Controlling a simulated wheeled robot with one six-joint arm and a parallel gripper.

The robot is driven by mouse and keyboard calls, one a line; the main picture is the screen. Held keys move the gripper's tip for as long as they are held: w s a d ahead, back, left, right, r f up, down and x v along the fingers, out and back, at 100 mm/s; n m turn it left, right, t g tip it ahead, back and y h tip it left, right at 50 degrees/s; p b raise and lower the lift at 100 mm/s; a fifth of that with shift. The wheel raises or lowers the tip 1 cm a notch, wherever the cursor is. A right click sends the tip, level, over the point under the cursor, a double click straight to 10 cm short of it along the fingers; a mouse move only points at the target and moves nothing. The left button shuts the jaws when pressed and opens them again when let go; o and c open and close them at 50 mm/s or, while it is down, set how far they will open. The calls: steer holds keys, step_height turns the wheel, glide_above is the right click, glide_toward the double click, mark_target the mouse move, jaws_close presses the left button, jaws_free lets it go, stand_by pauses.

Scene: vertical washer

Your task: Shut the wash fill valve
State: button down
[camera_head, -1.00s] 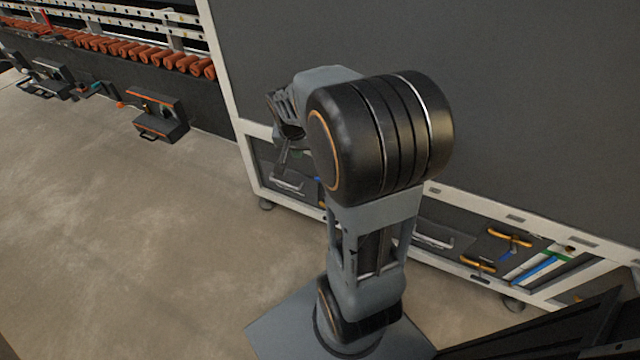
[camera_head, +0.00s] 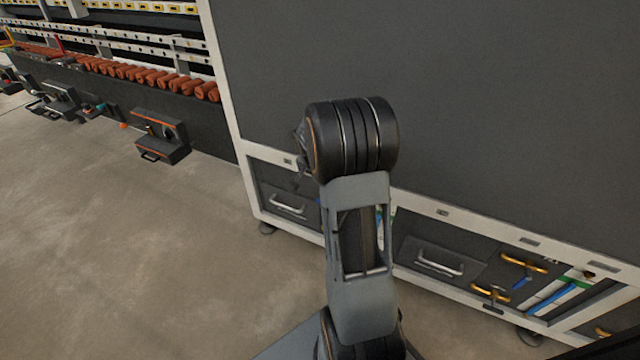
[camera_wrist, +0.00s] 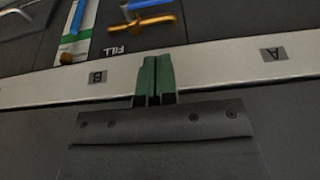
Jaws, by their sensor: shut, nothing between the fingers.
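In the wrist view, a gold valve handle (camera_wrist: 146,23) sits on the dark panel beyond the pale rail, beside an upside-down FILL label (camera_wrist: 114,49). It lies roughly crosswise in that picture. In the head view, a gold handle (camera_head: 523,262) shows on the lower panel at right, and a second gold handle (camera_head: 490,293) is below it. My gripper (camera_wrist: 154,62) has green fingers, side by side, shut and empty. In the wrist view the fingers overlap the pale rail, with the tips pointing toward the FILL handle, apart from it. In the head view my arm hides the gripper.
The pale rail (camera_wrist: 214,64) carries tags A and B. Blue and white tubes with a green band (camera_head: 562,288) stand right of the handles. A silver drawer handle (camera_head: 440,263) is to their left. A large dark panel (camera_head: 480,100) rises above. Open floor (camera_head: 120,250) lies left.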

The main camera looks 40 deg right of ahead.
steer(key=a+b+x, duration=0.1)
steer(key=b+x, duration=0.3)
steer(key=x, duration=0.8)
steer(key=shift+s+f, duration=0.3)
steer(key=shift+s, duration=0.05)
steer(key=shift+f+b, duration=0.1)
steer(key=shift+b, duration=0.25)
